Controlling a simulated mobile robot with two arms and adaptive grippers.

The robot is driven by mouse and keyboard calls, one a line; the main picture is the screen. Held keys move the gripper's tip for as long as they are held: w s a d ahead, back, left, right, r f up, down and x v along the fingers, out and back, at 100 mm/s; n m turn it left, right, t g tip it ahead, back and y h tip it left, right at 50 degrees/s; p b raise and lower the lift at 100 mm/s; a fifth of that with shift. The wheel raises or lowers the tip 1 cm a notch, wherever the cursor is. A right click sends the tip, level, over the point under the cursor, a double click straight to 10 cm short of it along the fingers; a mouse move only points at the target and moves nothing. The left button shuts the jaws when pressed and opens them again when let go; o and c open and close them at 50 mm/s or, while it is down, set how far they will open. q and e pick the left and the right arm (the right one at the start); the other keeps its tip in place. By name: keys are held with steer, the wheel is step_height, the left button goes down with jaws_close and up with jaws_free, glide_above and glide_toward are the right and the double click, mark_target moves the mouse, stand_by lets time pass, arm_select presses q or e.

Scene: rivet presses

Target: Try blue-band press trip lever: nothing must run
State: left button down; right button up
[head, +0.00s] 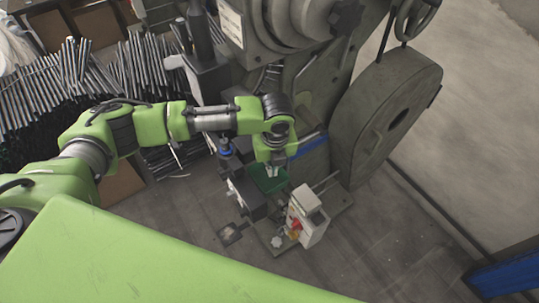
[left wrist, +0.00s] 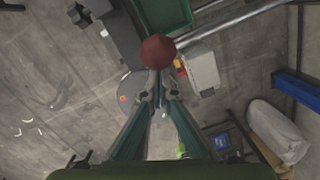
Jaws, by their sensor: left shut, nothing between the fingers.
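The press with the blue band (head: 308,146) stands in the middle of the head view, a large grey-green machine with a big flywheel (head: 395,115) on its right. My left gripper (head: 271,171) points down in front of the band. In the left wrist view its fingers (left wrist: 156,95) are shut and empty. A dark red knob (left wrist: 158,51) shows just beyond the fingertips, by the end of a grey bar (left wrist: 225,22). I cannot tell whether the fingertips touch the knob. In the head view my arm and gripper hide the knob. My right gripper is in neither view.
A pale control box (head: 308,222) with a red button stands right of the gripper; it also shows in the left wrist view (left wrist: 203,70). A green bin (head: 268,180) lies below the gripper. Many metal rods (head: 85,80) are stacked left. Floor at right (head: 440,160) is mostly clear.

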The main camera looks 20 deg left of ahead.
arm_select(q)
step_height(320, 180, up, 12)
steer(key=s, duration=0.1)
steer(key=shift+d, duration=0.35)
steer(key=shift+s, duration=0.1)
stand_by(0.3)
